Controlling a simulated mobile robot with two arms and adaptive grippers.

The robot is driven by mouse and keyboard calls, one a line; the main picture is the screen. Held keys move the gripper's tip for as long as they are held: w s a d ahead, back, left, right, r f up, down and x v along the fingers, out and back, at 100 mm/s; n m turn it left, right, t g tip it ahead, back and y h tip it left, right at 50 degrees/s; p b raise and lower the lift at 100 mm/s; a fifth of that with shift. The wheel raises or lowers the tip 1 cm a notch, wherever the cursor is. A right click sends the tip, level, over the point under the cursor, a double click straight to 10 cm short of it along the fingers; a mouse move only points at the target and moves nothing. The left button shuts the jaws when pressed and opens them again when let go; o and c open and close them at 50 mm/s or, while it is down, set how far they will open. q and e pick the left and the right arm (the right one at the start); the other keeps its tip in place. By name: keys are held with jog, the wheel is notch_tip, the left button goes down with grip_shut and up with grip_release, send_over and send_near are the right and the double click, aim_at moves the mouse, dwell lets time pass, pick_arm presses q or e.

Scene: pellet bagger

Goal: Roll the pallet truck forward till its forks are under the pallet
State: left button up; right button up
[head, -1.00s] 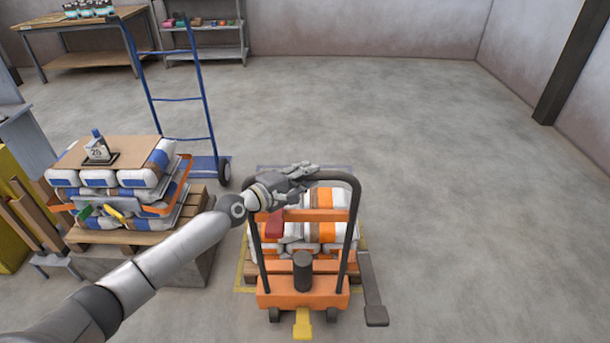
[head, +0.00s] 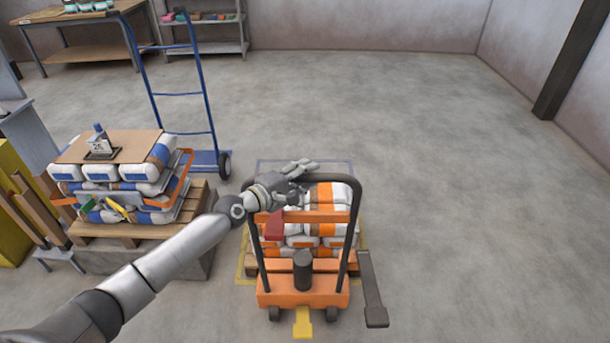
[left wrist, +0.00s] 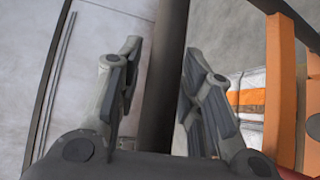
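The orange pallet truck (head: 310,292) stands in the lower middle of the head view, with a black hoop handle (head: 357,205). My left gripper (head: 298,180) is at the top of this hoop. The pallet (head: 251,265) is just beyond the truck, loaded with white and orange sacks (head: 328,195). The forks are hidden behind the truck's body and the load, so how far under they reach cannot be told. My right gripper is out of view.
A second loaded pallet (head: 120,231) stands at the left on a grey block. A blue hand truck (head: 182,95) stands behind it. A yellow floor outline (head: 239,272) surrounds the pallet. The floor at the right is clear.

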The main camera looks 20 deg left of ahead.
pick_arm(q)
jog(key=shift+o, duration=0.2)
jog(key=shift+s, duration=0.1)
jog(key=v, duration=1.2)
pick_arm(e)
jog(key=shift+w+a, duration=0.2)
